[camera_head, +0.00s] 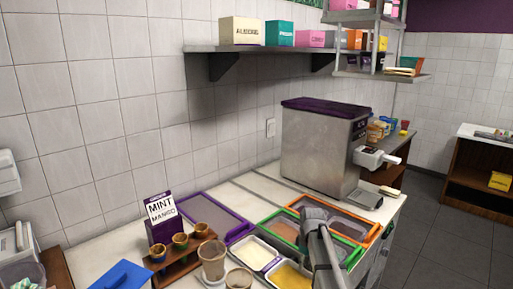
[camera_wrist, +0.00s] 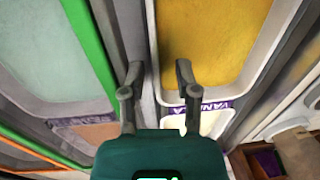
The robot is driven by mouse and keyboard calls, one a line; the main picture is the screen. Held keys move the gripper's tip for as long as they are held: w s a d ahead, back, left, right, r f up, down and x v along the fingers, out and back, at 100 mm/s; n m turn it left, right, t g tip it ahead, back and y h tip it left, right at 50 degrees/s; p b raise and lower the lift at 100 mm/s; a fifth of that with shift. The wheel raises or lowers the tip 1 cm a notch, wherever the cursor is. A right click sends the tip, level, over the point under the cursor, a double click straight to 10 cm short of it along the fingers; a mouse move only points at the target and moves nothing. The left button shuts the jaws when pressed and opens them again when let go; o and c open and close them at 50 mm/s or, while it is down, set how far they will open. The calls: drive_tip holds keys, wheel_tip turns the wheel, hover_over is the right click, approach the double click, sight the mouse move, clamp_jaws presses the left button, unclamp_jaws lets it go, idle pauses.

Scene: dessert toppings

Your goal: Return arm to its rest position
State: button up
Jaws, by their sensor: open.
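My arm (camera_head: 318,245) reaches in from the bottom of the head view, over the ice cream tubs in the counter. My gripper (camera_wrist: 158,82) shows in the wrist view with its two fingers apart and nothing between them. The fingers are above the divider and the edge of a yellow tub (camera_wrist: 213,40). The yellow tub also shows in the head view (camera_head: 291,276). A white tub (camera_head: 254,253) lies beside it, and a purple label reading VANILLA (camera_wrist: 210,106) shows in the wrist view. A pale green tub (camera_wrist: 45,50) with a green rim is at left.
A steel machine (camera_head: 318,145) with a purple lid stands behind the tubs. A wooden cone holder (camera_head: 180,260), glass cups (camera_head: 212,260) and a MINT MANGO sign (camera_head: 161,208) stand at left. A wall shelf (camera_head: 255,48) holds boxes above. Open floor (camera_head: 445,225) lies at right.

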wheel_tip(320, 180, up, 2)
drive_tip(key=shift+r+p, duration=0.1)
drive_tip(key=shift+p, duration=0.6)
drive_tip(key=s+m, duration=0.3)
drive_tip(key=s, duration=0.3)
drive_tip(key=s+r+m+p, duration=0.1)
drive_tip(key=s+m, duration=0.1)
drive_tip(key=s, duration=0.4)
drive_tip(key=s+r+m+p, duration=0.1)
drive_tip(key=s+m, duration=0.2)
drive_tip(key=s, duration=0.4)
drive_tip(key=shift+a+r+m+t+h, duration=0.2)
drive_tip(key=shift+a+m+t+h, duration=0.1)
drive_tip(key=shift+t+h, duration=0.1)
drive_tip(key=shift+s, duration=0.15)
drive_tip(key=shift+s, duration=0.15)
